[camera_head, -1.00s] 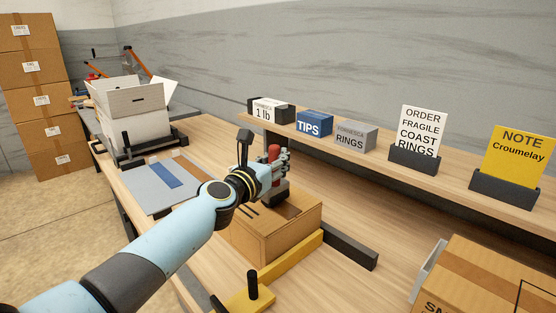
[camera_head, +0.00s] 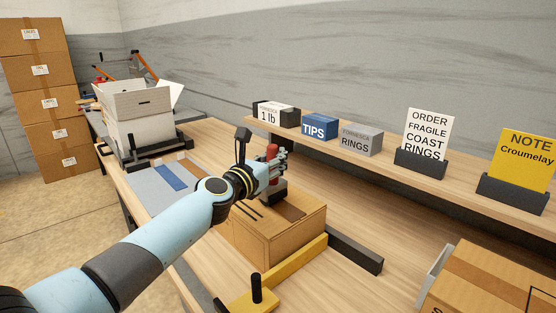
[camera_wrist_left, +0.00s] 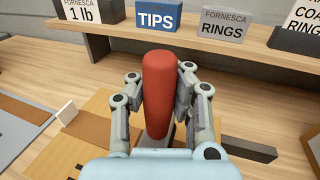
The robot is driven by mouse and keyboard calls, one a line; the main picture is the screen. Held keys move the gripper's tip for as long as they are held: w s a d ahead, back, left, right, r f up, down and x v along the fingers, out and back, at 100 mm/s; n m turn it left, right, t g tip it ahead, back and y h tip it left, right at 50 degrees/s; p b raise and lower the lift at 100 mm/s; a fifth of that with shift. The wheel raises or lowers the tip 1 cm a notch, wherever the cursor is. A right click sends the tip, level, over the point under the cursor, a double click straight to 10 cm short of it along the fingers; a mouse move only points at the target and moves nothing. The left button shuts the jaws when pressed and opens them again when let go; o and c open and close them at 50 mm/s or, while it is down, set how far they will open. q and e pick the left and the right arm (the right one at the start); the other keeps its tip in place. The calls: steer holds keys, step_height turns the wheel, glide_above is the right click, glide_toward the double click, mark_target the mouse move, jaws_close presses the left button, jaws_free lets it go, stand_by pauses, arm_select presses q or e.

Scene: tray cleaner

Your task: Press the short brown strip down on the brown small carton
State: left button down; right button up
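The brown small carton (camera_head: 262,248) sits closed on the bench in the middle of the head view. The short brown strip (camera_head: 289,211) lies along its top as a darker band, partly hidden by my gripper and the tool; it also shows in the left wrist view (camera_wrist_left: 88,127). My left gripper (camera_head: 277,164) is shut around the upright red handle (camera_wrist_left: 158,95) of a pressing tool. The tool's dark block (camera_head: 273,190) is at the far part of the carton's top, over the strip's line; contact cannot be told. My right gripper is not in view.
A yellow corner fence (camera_head: 297,262) and a dark bar (camera_head: 355,249) border the carton. A grey mat (camera_head: 150,191) with a blue strip (camera_head: 171,178) lies left. A shelf with small boxes and signs runs behind. A larger carton (camera_head: 490,280) stands at right.

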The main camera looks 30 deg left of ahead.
arm_select(q)
steer(key=shift+a+f, duration=0.1)
steer(key=shift+a, duration=0.1)
steer(key=shift+w+a+b, duration=0.2)
steer(key=shift+w+a, duration=0.05)
steer(key=shift+a, duration=0.35)
steer(key=shift+w+a+b, duration=0.2)
steer(key=shift+a, duration=0.35)
steer(key=shift+w+a+b, duration=0.2)
steer(key=shift+a+b, duration=0.15)
steer(key=shift+a, duration=0.15)
steer(key=shift+w+a+b, duration=0.2)
steer(key=shift+a+b, duration=0.15)
steer(key=shift+a, duration=0.15)
steer(key=shift+a, duration=0.15)
steer(key=shift+w+a+b, duration=0.2)
steer(key=shift+a+b, duration=0.1)
steer(key=shift+a, duration=0.3)
steer(key=shift+w+a+b, duration=0.2)
steer(key=shift+a+b, duration=0.1)
steer(key=shift+a, duration=0.3)
